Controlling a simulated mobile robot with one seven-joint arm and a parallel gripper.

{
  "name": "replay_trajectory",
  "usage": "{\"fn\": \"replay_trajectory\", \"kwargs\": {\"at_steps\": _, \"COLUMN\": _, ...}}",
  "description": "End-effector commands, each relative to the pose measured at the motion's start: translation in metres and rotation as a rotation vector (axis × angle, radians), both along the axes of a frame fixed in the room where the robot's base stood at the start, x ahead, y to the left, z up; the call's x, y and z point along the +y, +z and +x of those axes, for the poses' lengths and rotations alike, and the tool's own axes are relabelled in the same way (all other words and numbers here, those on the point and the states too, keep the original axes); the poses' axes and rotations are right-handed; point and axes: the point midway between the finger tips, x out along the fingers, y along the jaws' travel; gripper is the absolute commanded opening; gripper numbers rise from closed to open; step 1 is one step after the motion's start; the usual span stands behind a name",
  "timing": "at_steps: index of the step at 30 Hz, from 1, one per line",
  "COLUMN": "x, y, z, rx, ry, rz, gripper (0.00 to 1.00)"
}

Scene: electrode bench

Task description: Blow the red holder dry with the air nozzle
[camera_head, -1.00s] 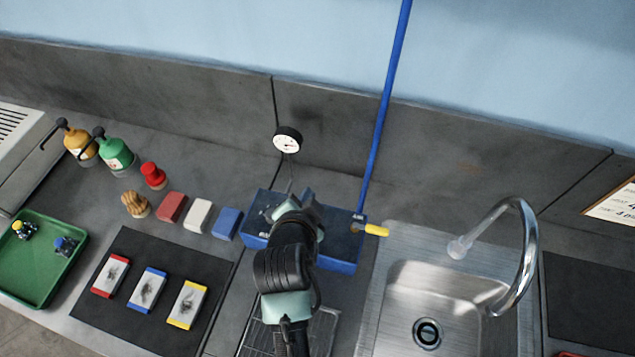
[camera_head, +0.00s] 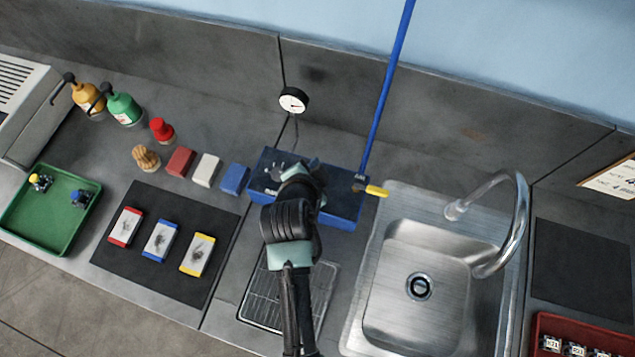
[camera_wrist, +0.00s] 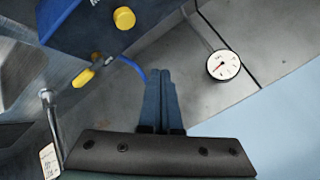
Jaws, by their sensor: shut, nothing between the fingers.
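The air valve with a yellow lever (camera_head: 376,191) is on the right end of a blue box (camera_head: 338,212). The lever also shows in the wrist view (camera_wrist: 84,77), with a round yellow knob (camera_wrist: 124,18) on the box. A blue hose (camera_head: 386,92) rises from this end. My gripper (camera_wrist: 160,74) is shut and empty, its blue fingers side by side. In the head view my arm covers part of the box and the fingertips are hard to make out. I cannot make out the red holder or a separate nozzle tip.
A sink (camera_head: 440,268) with a curved tap (camera_head: 522,215) is right of the box. A wire rack (camera_head: 262,292) lies in front. A green tray (camera_head: 48,232) holds a yellow and a blue piece. A red crate (camera_head: 580,325) is bottom right. A gauge (camera_head: 294,100) stands behind.

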Motion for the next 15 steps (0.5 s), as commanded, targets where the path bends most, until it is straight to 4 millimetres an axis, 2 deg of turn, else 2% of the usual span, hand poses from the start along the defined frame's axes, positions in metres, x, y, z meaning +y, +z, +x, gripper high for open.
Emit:
{"fn": "replay_trajectory", "kwargs": {"at_steps": 1, "x": 0.000, "y": -0.010, "z": 0.000, "rx": 0.001, "ry": -0.001, "rz": 0.000, "gripper": 0.00}}
{"fn": "replay_trajectory", "kwargs": {"at_steps": 9, "x": 0.000, "y": -0.050, "z": 0.000, "rx": 0.001, "ry": 0.000, "rz": 0.000, "gripper": 0.00}}
{"fn": "replay_trajectory", "kwargs": {"at_steps": 15, "x": 0.000, "y": -0.072, "z": 0.000, "rx": 0.000, "ry": 0.000, "rz": 0.000, "gripper": 0.00}}
